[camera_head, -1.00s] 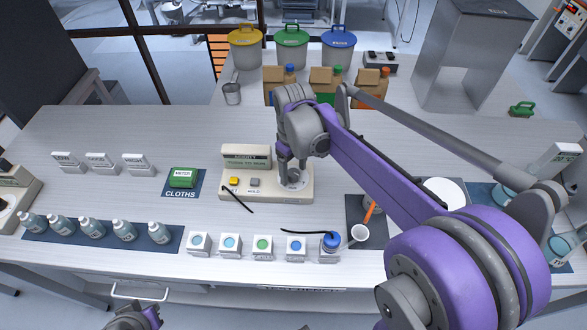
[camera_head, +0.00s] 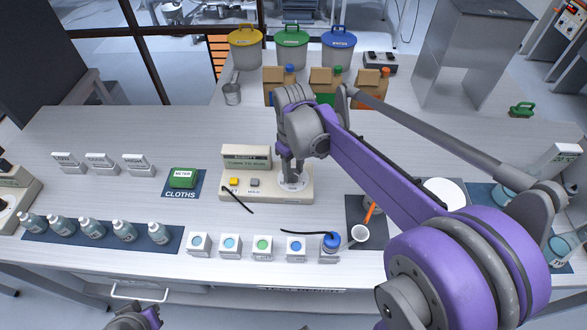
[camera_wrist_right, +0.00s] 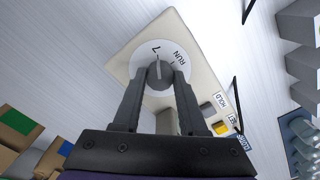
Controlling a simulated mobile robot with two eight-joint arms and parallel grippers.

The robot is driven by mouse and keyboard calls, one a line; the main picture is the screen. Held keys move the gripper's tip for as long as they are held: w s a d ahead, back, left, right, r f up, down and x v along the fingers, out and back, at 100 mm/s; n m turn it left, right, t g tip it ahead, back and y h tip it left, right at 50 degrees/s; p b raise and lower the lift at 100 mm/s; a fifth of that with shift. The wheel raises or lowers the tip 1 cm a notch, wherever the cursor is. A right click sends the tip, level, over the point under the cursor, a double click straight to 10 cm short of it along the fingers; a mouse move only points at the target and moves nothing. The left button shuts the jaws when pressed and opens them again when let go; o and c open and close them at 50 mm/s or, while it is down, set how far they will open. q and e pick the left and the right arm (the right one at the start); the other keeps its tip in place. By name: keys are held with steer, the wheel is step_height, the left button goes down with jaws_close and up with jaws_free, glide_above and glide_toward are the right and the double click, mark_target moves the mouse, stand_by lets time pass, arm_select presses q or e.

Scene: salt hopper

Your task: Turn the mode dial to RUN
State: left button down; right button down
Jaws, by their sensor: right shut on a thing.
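In the right wrist view, my right gripper (camera_wrist_right: 160,80) is shut on the dark dial knob (camera_wrist_right: 159,72), one finger on each side. The word RUN (camera_wrist_right: 180,58) shows on the dial face, right of the knob. The knob's exact pointing is unclear. Part of my left arm shows at the bottom edge; its jaws are not clear.
A yellow button (camera_head: 234,181) and a grey button (camera_head: 254,182) sit left of the dial. A black cable (camera_head: 238,199) lies at the box front. Several small white cubes (camera_head: 263,246) stand nearer the front edge.

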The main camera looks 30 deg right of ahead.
mark_target(293, 173)
steer(key=m, duration=1.1)
steer(key=shift+b, duration=0.3)
steer(key=shift+m, duration=0.4)
steer(key=shift+c, duration=2.2)
jaws_free()
step_height(293, 173, up, 11)
steer(key=shift+p, duration=0.35)
